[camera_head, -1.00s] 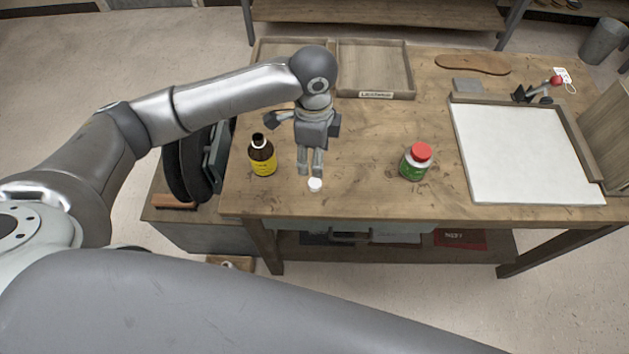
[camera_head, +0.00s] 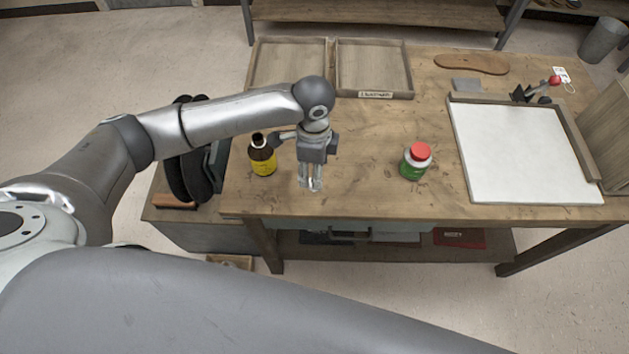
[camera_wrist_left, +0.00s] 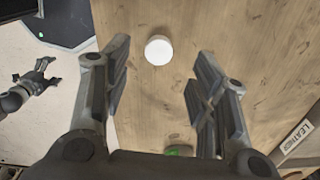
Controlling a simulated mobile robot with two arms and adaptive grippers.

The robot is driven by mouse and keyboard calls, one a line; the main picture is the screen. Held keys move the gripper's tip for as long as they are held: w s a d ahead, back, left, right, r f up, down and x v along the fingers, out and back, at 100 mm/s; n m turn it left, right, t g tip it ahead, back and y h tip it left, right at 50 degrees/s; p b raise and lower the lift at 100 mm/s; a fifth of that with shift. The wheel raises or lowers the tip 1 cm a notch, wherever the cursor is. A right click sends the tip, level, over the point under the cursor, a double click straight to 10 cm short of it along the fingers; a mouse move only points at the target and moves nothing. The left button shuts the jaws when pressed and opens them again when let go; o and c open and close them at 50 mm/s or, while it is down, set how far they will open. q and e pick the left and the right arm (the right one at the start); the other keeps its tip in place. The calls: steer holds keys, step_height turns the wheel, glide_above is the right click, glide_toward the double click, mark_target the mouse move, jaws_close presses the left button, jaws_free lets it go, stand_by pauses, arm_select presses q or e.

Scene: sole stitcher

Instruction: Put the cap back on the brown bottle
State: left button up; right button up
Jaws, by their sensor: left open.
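The brown bottle (camera_head: 263,160) with a yellow label stands upright near the table's front left; its dark neck has a pale ring. My left gripper (camera_head: 311,188) points down over the table, just right of the bottle. It is open and empty. The round white cap (camera_wrist_left: 158,51) lies on the wood, between and slightly beyond the open fingers in the left wrist view; the gripper hides it in the head view. My right gripper (camera_wrist_left: 45,76) shows small at the left of the left wrist view, off the table, with its fingers apart.
A green bottle with a red lid (camera_head: 416,162) stands to the right. A white board (camera_head: 525,150) lies farther right. Two wooden trays (camera_head: 375,95) are at the back, one labelled. Dark curved pieces (camera_head: 187,165) are left of the table. The middle is clear.

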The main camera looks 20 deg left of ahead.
arm_select(q)
steer(key=shift+f+p, duration=0.65)
steer(key=shift+f, duration=1.95)
steer(key=shift+c, duration=0.3)
steer(key=c, duration=0.7)
